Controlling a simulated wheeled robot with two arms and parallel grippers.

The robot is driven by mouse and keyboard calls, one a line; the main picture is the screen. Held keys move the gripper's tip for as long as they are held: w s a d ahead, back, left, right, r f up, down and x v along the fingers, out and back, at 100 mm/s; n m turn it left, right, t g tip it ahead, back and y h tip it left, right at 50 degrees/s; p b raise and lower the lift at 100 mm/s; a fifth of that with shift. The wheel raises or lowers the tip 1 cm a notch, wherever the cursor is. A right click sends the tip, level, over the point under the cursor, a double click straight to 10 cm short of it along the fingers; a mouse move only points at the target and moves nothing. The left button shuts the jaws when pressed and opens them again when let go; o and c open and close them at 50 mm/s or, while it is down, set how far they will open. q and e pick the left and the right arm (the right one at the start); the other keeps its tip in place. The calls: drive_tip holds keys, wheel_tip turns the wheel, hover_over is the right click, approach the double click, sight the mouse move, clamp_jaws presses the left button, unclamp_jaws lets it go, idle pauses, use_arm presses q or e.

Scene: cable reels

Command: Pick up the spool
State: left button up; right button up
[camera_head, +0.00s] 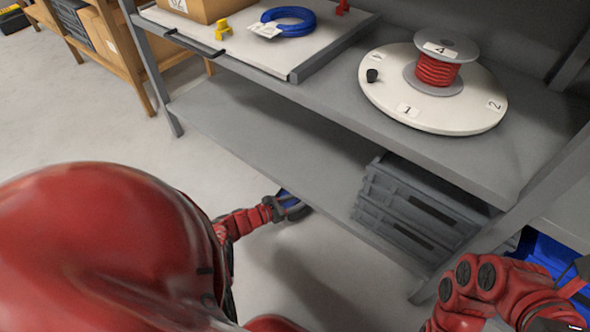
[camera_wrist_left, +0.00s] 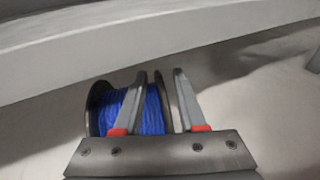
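A spool of blue cable (camera_wrist_left: 128,110) with dark flanges is at my left gripper (camera_wrist_left: 162,75) in the left wrist view. One finger lies across the blue windings, and the near flange sits between the two fingers. In the head view my left gripper (camera_head: 296,212) is small, beside the lower shelf edge and over the floor, with a bit of the blue spool (camera_head: 286,195) showing. Most of the spool is hidden there. A spool of red cable (camera_head: 437,71) marked 4 stands on a white round turntable (camera_head: 450,115). My right arm is at the lower right; its fingers are out of view.
The grey shelf unit (camera_head: 230,120) fills the middle. Its upper deck carries a white board (camera_head: 270,57) with a blue cable coil (camera_head: 288,21) and a cardboard box (camera_head: 195,8). Grey crates (camera_head: 410,215) stand on the lower deck. A blue bin (camera_head: 550,255) is at right.

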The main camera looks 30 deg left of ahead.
use_arm(q)
clamp_jaws()
idle(1.2)
